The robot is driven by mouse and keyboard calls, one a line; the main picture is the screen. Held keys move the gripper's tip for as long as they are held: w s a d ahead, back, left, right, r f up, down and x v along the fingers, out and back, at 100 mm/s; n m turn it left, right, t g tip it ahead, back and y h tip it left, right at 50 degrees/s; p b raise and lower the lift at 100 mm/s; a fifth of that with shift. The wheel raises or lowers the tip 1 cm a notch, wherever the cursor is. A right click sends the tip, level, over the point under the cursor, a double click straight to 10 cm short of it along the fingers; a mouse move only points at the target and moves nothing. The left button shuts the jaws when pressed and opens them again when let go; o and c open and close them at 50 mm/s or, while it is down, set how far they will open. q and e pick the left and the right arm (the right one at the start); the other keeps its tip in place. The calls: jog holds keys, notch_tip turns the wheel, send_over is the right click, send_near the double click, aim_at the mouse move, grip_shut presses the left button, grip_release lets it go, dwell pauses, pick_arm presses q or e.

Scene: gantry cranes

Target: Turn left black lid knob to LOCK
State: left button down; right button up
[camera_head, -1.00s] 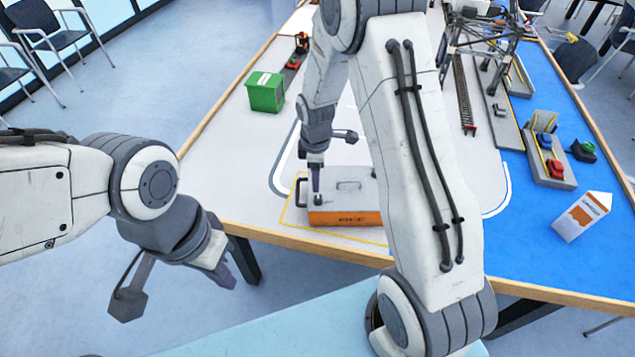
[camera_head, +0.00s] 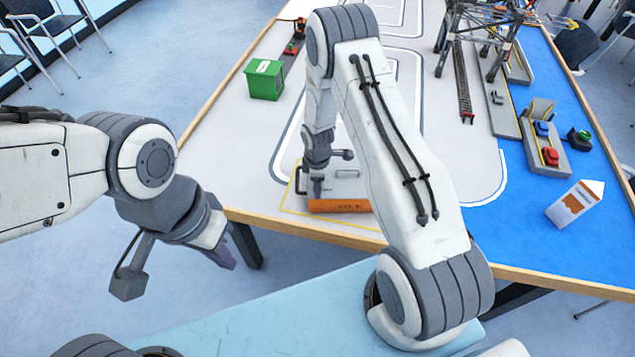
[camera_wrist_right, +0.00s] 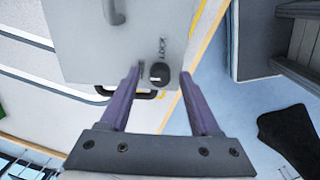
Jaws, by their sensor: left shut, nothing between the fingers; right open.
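The case (camera_head: 340,206) has a grey lid and an orange front and lies at the near edge of the table. My right gripper (camera_head: 318,189) points down over the left part of its lid. In the right wrist view the open fingers (camera_wrist_right: 160,76) stand either side of a black round knob (camera_wrist_right: 159,73), with a gap at each side. The word LOCK is printed on the lid (camera_wrist_right: 105,45) beside the knob. A black handle (camera_wrist_right: 112,92) shows partly behind a finger. My left gripper (camera_head: 222,256) is shut and empty, off the table's left edge.
A green bin (camera_head: 265,80) stands at the back left of the table. A crane model (camera_head: 490,45), red and blue blocks and a white-orange carton (camera_head: 575,204) are at the right. A yellow outline (camera_head: 290,210) surrounds the case.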

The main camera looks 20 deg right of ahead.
grip_shut()
